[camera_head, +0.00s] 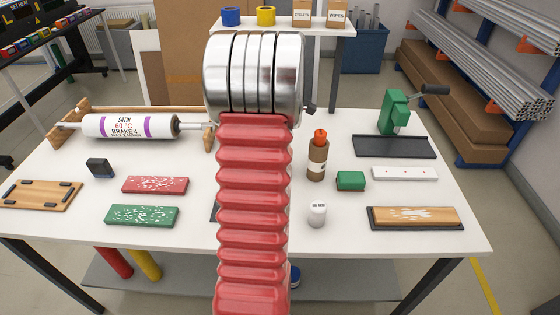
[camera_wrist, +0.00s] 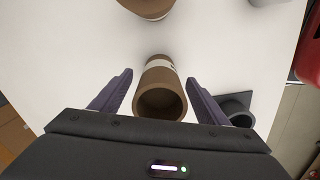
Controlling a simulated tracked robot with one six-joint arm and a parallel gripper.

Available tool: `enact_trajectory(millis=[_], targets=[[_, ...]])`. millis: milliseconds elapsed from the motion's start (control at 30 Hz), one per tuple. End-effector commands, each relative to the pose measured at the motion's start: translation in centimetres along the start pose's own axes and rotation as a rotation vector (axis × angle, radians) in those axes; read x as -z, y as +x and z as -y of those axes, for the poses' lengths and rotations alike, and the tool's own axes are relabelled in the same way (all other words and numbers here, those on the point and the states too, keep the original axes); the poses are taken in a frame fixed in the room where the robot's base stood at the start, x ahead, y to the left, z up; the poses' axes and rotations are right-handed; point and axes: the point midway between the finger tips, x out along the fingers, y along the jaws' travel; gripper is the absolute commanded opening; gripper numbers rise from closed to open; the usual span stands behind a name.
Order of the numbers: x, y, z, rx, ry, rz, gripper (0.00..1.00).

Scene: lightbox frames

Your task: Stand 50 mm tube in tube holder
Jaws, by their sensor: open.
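A brown tube (camera_wrist: 159,72) with a pale band shows in the wrist view, its open end facing the camera. I cannot tell for sure whether it stands or lies. My gripper (camera_wrist: 159,76) is open, with one dark purple finger on each side of the tube. Gaps show between the fingers and the tube. A dark grey piece with a round raised part (camera_wrist: 238,104) sits right of the right finger; it looks like the tube holder, partly hidden by my gripper. In the head view my red arm hides the tube and most of a dark item (camera_head: 214,211) on the table.
The white table (camera_head: 75,218) carries a white roll on a wooden stand (camera_head: 130,126), a brown bottle with an orange cap (camera_head: 318,160), a small white jar (camera_head: 317,214), a green press (camera_head: 394,112) and several flat blocks. Another brown round thing (camera_wrist: 148,8) is at the wrist view's top.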

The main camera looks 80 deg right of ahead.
Motion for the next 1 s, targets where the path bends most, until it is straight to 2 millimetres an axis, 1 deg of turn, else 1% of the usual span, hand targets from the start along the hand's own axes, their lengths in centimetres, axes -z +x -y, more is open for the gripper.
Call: enact_trajectory(millis=[533,1000], targets=[[-0.02,0.05,-0.03,-0.001,0.000,0.000,0.68],[-0.02,0.05,-0.03,-0.001,0.000,0.000,0.35]])
